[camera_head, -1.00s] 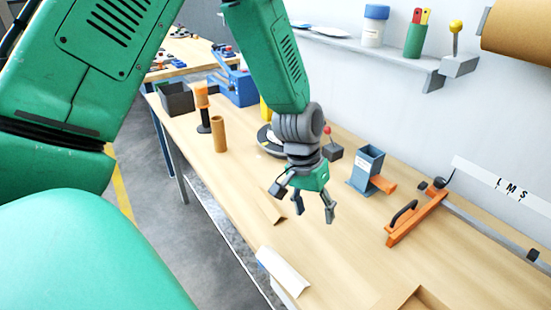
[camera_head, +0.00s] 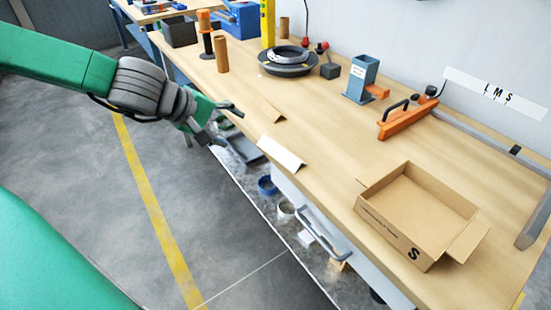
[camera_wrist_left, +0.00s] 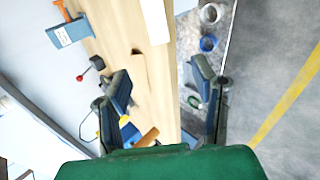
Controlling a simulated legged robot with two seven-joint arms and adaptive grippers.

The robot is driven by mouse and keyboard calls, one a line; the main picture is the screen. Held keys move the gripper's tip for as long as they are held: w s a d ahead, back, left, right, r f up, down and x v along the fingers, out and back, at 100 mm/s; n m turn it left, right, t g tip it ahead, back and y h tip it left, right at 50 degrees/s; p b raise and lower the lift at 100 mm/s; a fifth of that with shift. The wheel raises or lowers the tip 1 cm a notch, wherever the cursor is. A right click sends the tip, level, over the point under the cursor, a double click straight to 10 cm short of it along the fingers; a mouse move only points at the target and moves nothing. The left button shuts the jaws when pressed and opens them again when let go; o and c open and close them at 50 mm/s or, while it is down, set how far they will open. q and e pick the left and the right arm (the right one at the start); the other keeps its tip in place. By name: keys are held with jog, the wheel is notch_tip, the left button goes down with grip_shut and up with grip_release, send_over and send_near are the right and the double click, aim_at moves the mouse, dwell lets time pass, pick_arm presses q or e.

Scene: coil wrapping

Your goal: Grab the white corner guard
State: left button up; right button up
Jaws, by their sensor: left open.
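The white corner guard (camera_head: 282,153) lies at the near edge of the wooden table in the head view, partly reaching over the edge. It also shows at the top of the left wrist view (camera_wrist_left: 156,20). My left gripper (camera_head: 229,124) is open and empty, by the table's edge, to the left of the white guard and apart from it. In the left wrist view its two fingers (camera_wrist_left: 162,80) are spread, with table and floor between them. My right gripper is not in view.
A brown corner guard (camera_head: 272,111) lies just behind the white one. An open cardboard box (camera_head: 392,232) stands to the right. A dark round coil (camera_head: 287,66), a blue-grey holder (camera_head: 362,80) and an orange tool (camera_head: 405,120) stand farther back. The table's middle is clear.

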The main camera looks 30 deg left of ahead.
pick_arm(q)
jog(key=b, duration=0.4)
send_near(264, 143)
jog(key=a+x, duration=0.1)
jog(key=x, duration=0.2)
jog(key=shift+w+d+f+b, duration=0.35)
jog(key=shift+w+d+f, duration=0.05)
jog(key=shift+d+f, duration=0.15)
jog(key=b+x, duration=0.2)
jog(key=x, duration=0.2)
jog(key=shift+w+d+f+b, duration=0.25)
jog(key=shift+b, duration=0.05)
jog(key=shift+r, duration=0.1)
jog(key=c, duration=1)
